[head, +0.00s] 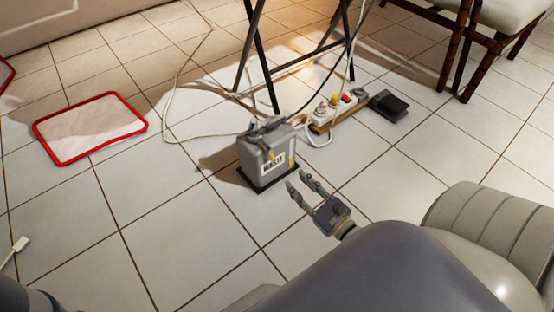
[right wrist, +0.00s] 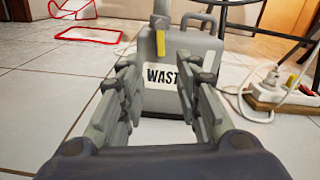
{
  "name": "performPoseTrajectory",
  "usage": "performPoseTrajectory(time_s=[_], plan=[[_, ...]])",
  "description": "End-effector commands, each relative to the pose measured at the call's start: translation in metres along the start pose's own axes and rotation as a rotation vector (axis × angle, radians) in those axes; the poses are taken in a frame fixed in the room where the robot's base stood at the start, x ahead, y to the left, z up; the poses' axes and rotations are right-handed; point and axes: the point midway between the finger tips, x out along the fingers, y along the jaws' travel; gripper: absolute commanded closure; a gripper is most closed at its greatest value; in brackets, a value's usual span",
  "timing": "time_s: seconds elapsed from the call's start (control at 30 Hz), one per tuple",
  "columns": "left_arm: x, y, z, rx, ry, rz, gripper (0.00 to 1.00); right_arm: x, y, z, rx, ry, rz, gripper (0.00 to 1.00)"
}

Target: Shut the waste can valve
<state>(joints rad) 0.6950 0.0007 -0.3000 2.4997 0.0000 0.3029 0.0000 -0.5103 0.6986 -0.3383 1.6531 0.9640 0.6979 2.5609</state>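The waste can (head: 266,157) is a grey box on the tiled floor with a white label. It also fills the upper middle of the right wrist view (right wrist: 205,50), where the label reads "WAST". A yellow valve lever (right wrist: 160,43) hangs down on its front, above the label; it shows small in the head view (head: 271,157). My right gripper (head: 297,178) is open and empty, just in front of the can and to its right. In the right wrist view its fingers (right wrist: 157,85) stand apart on both sides of the label, below the lever. My left gripper is not in view.
A power strip (head: 338,112) with plugs and cables lies behind the can to the right, beside a black pedal (head: 389,105). Dark stand legs (head: 262,65) rise behind the can. A red-edged mat (head: 90,128) lies at left. The front left floor is mostly clear.

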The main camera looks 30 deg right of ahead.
Motion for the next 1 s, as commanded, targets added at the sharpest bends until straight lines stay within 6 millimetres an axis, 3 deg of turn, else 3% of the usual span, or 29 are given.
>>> performPoseTrajectory(time_s=[0.17,0.6,0.8,1.0], plan=[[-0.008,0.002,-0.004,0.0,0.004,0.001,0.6,0.016,-0.002,-0.006,0.019,0.004,-0.003,0.69],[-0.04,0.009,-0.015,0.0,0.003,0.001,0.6,0.093,-0.002,-0.006,0.017,0.003,-0.003,0.69],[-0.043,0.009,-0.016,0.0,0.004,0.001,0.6,0.106,-0.002,-0.004,0.017,0.005,-0.002,0.69],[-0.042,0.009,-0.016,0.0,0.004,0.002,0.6,0.107,-0.002,-0.004,0.016,0.006,-0.001,0.69]])
